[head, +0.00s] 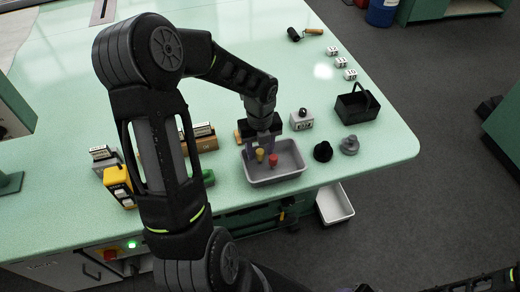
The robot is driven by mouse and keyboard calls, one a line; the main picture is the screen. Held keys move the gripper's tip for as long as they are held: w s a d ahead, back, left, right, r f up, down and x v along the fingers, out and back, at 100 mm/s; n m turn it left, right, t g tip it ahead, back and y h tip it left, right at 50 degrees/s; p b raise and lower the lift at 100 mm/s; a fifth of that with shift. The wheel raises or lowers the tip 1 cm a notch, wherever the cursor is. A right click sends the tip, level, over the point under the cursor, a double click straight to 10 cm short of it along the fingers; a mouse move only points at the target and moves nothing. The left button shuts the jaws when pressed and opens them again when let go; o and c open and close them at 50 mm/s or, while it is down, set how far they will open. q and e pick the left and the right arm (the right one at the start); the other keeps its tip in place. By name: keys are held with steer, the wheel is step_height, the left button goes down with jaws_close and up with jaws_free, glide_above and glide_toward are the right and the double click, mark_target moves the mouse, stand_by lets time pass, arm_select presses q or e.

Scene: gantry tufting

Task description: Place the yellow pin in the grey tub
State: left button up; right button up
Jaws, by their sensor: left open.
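The grey tub (278,179) stands near the table's front edge. The yellow pin (259,155) shows within the tub's outline, upright or nearly so, close to my left gripper's fingers. A red pin (273,160) shows just to its right in the tub. My left gripper (261,151) points down over the tub's back left part and is open. Whether the fingers touch the yellow pin I cannot tell. My right gripper is out of view.
A black basket (357,107), a black knob-like piece (323,151) and a grey one (349,145) stand right of the tub. A white box (301,120) stands behind it. Card boxes (203,138) and a yellow device (119,184) are at left.

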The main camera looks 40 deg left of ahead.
mark_target(260, 152)
arm_select(q)
step_height(260, 152, up, 12)
stand_by(0.5)
steer(key=shift+f, duration=0.1)
stand_by(0.5)
